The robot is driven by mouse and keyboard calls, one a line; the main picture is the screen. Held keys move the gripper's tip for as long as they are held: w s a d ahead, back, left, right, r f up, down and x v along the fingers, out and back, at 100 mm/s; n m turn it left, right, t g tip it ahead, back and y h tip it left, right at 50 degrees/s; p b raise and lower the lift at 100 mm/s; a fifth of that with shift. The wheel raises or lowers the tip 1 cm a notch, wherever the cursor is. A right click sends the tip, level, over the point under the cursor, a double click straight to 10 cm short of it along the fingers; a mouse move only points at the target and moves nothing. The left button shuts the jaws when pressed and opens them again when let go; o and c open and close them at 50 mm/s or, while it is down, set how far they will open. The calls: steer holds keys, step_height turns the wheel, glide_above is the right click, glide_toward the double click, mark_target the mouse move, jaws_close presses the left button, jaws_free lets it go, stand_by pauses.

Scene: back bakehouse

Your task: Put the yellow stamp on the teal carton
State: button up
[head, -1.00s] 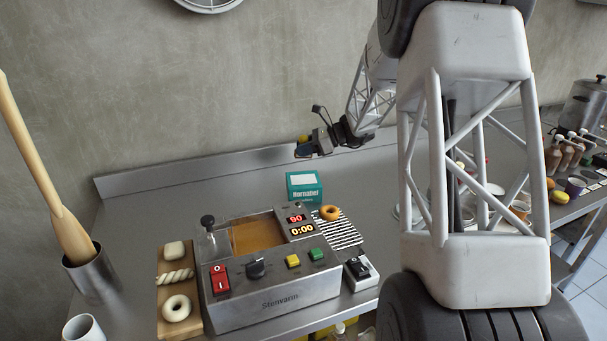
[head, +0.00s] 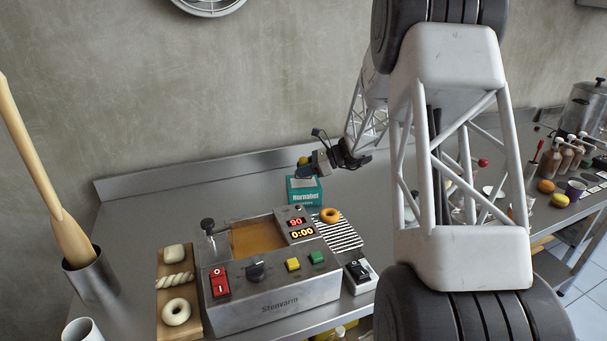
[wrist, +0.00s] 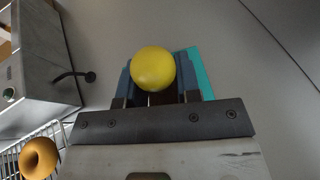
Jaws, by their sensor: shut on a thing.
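The teal carton (head: 306,192) stands on the steel worktop behind the fryer, with white lettering on its front. My gripper (head: 303,172) is at the carton's top, shut on the yellow stamp (head: 303,161). In the wrist view the stamp's round yellow knob (wrist: 153,69) sits between the fingers of my gripper (wrist: 158,88). A teal strip of the carton (wrist: 201,72) shows beyond the right finger. The stamp's lower end is hidden, so I cannot tell whether it touches the carton.
The fryer (head: 270,297) with buttons and displays stands in front of the carton. A ring doughnut (head: 330,215) lies on a striped rack (head: 343,235) beside it. A board (head: 190,315) with dough pieces is at left. The worktop left of the carton is clear.

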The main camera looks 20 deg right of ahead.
steer(key=shift+f, duration=0.9)
steer(key=shift+f, duration=0.15)
steer(key=o, duration=0.9)
steer(key=shift+r, duration=0.2)
steer(key=v, duration=1.2)
steer(key=shift+s, duration=0.1)
steer(key=shift+a, duration=0.1)
